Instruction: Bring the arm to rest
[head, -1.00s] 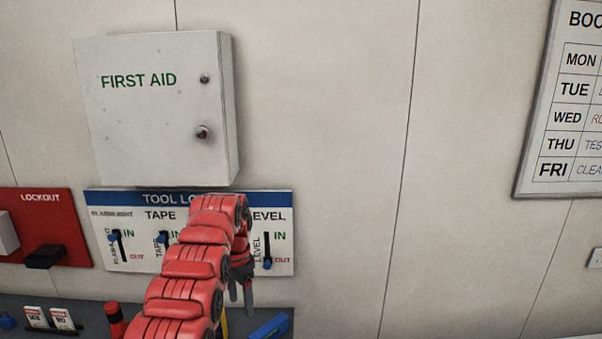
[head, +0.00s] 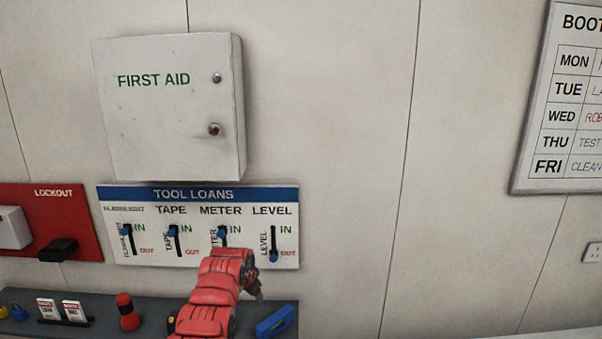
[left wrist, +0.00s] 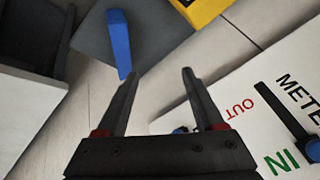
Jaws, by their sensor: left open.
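My left arm (head: 208,310) is red and rises from the bottom of the head view. Its gripper (head: 258,292) is small and partly hidden behind the wrist, below the tool loans board (head: 190,259). In the left wrist view the left gripper (left wrist: 159,74) has its two dark fingers apart with nothing between them. A blue object (left wrist: 119,42) lies beyond the left fingertip, apart from it. The board's METER and OUT lettering shows at the right of that view. My right gripper is in neither view.
The board's level slider (head: 274,257) is at OUT; the other sliders are near IN. A shelf (head: 100,326) below holds a red-and-black item (head: 128,312), cards (head: 60,312) and a blue level (head: 275,322). A first aid cabinet (head: 170,110) hangs above.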

